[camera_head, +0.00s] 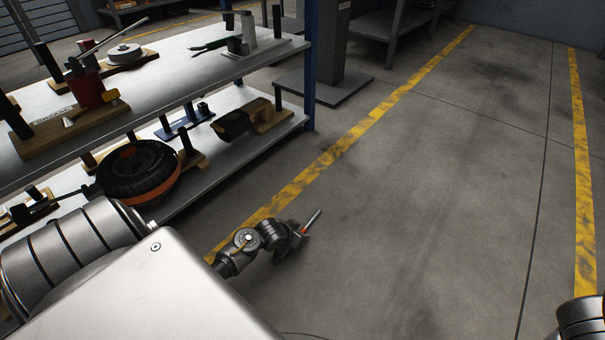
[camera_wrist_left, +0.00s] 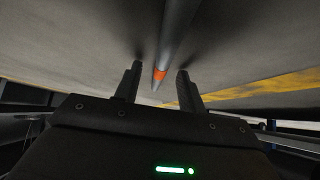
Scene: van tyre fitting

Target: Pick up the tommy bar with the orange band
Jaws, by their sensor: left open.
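The tommy bar (camera_head: 314,219) is a thin grey metal rod, seen over the bare floor beside the yellow line. Its orange band (camera_wrist_left: 160,75) shows in the left wrist view, between my two fingertips. My left gripper (camera_wrist_left: 161,70) is open, with one dark finger on each side of the bar and a visible gap on both sides. In the head view my left gripper (camera_head: 300,232) is at the near end of the bar, whose far part sticks out beyond it. I cannot tell whether the bar touches the floor. My right gripper is out of view.
A two-level shelf unit (camera_head: 205,68) at the left holds several tools, with a tyre (camera_head: 138,170) on its lower level. A blue post (camera_head: 310,70) stands at its corner. A yellow floor line (camera_head: 350,137) runs past the bar. The floor to the right is clear.

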